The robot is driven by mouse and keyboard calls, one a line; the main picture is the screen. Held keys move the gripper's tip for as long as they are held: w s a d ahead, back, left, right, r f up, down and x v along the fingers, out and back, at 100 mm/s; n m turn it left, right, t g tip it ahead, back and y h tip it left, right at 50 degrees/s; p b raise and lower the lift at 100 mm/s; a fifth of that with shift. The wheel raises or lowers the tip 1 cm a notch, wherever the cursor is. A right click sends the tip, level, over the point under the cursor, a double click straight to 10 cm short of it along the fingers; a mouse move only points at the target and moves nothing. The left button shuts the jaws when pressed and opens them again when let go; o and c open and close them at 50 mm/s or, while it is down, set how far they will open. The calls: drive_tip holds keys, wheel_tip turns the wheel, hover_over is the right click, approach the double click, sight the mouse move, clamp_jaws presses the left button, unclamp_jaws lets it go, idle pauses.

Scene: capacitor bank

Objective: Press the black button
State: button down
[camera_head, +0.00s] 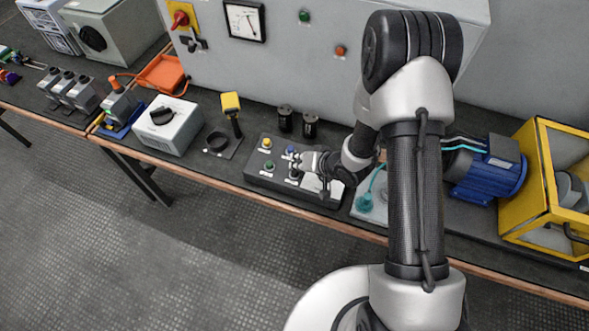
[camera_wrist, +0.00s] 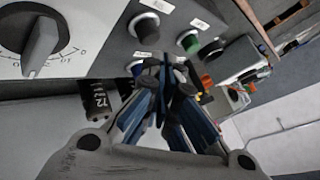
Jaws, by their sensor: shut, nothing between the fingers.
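The grey button box (camera_head: 305,202) lies on the bench and holds a yellow button (camera_head: 267,143), a green button (camera_head: 268,165) and a blue button (camera_head: 290,150). The black button (camera_wrist: 145,25) shows in the wrist view with a pale ring, at the upper middle; in the head view it is largely lost beside my gripper. My gripper (camera_head: 298,163) is shut and empty over the box, close to the blue and black buttons. In the wrist view its fingertips (camera_wrist: 166,65) appear below the black button and partly cover the blue button (camera_wrist: 138,68). Contact cannot be told.
A rotary selector (camera_wrist: 42,40) is on the same box. Black cylinders (camera_head: 285,118) stand behind it.

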wheel_tip(320, 180, up, 5)
drive_tip(key=p, duration=0.4)
drive_tip(key=shift+p, duration=0.3)
idle(0.6)
